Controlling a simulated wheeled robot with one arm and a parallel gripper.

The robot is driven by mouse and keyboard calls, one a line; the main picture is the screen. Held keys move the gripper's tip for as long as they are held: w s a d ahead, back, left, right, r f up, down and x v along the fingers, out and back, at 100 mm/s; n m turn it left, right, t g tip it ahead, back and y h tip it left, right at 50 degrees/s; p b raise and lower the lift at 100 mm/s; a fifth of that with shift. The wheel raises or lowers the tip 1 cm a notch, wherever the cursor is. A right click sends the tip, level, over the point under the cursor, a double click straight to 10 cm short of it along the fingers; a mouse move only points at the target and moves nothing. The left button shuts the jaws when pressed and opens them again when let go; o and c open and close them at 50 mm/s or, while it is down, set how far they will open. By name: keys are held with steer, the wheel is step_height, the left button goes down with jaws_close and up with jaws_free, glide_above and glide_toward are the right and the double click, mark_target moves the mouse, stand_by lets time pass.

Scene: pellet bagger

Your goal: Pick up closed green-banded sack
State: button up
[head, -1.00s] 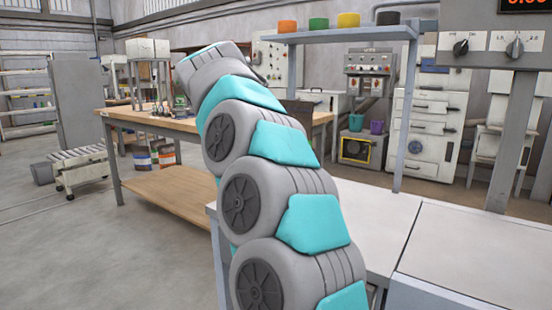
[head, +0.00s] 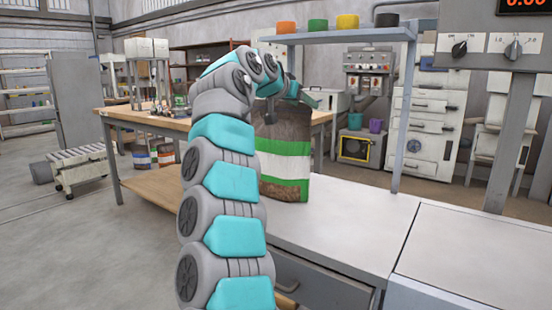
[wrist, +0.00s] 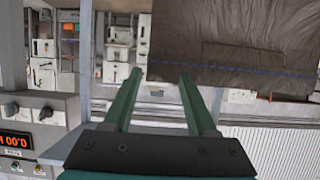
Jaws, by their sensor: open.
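The green-banded sack (head: 285,152) stands upright on the white bench, brown with green and white bands. My arm hides its left side and part of its top. In the wrist view the sack's brown wall (wrist: 240,35) fills the upper right, with a blue dashed line across it, apparently stitching. My gripper (wrist: 160,78) is open and empty, its two green fingers apart. The right fingertip appears close to the sack's edge; whether it touches, I cannot tell. In the head view my gripper (head: 312,98) is small near the sack's top.
The bare white bench (head: 365,215) is clear to the right of the sack. A shelf (head: 350,35) with several coloured cups stands above the bench's back. A control post with knobs (head: 513,50) rises at the right. A wooden table (head: 150,122) stands behind to the left.

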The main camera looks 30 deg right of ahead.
steer(key=shift+p+x, duration=1.05)
steer(key=shift+x, duration=1.65)
steer(key=shift+a+f, duration=0.1)
steer(key=shift+f, duration=0.05)
jaws_close()
